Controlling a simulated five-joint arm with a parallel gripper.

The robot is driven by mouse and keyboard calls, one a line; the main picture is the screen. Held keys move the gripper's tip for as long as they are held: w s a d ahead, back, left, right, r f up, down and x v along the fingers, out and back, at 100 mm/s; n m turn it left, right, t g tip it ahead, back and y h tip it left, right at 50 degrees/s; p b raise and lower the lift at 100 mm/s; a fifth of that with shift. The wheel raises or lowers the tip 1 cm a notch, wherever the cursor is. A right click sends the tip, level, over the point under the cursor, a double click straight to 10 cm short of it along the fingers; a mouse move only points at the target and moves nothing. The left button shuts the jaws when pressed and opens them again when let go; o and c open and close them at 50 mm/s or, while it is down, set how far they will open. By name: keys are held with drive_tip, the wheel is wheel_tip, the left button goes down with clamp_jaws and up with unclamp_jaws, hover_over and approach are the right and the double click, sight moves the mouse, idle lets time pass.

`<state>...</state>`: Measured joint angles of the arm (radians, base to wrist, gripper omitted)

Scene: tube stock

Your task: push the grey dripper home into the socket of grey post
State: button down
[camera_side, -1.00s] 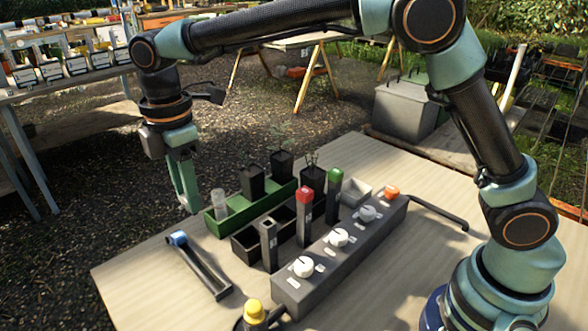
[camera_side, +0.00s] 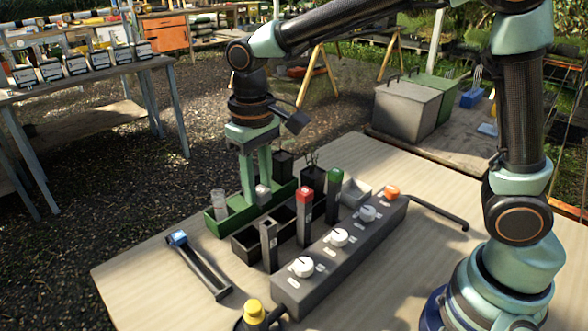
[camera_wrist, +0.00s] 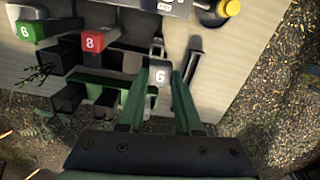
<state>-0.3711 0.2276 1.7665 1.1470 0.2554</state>
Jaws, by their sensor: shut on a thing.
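My gripper (camera_side: 263,185) is shut on the grey dripper (camera_side: 263,194), a small pale grey block, and holds it up above the green tray. In the wrist view the dripper (camera_wrist: 160,75) sits between the green fingertips, with a white "6" on the face toward the camera. The grey post (camera_side: 268,246) stands upright at the front of the black tray, its top open, lower right of the gripper in the side view. The dripper is apart from the post. In the wrist view a pale part, perhaps the post's top, shows just beyond the dripper.
A red-topped post (camera_side: 304,215) and green-topped post (camera_side: 334,195) stand close right of the grey post. The knobbed box (camera_side: 325,265) lies in front. Black pots (camera_side: 283,163) and a clear tube (camera_side: 222,204) stand in the green tray (camera_side: 215,226). A blue-ended holder (camera_side: 200,265) lies left.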

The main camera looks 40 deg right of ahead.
sight(265, 188)
drive_tip(key=shift+s+d+f+m, duration=0.25)
drive_tip(key=shift+d+m, duration=0.15)
drive_tip(key=shift+m, duration=0.3)
drive_tip(key=shift+f, duration=2.3)
drive_tip(key=shift+f, duration=0.25)
drive_tip(key=c, duration=0.5)
unclamp_jaws()
wheel_tip(265, 188, up, 12)
drive_tip(key=shift+r, duration=0.1)
drive_tip(key=shift+d, duration=0.1)
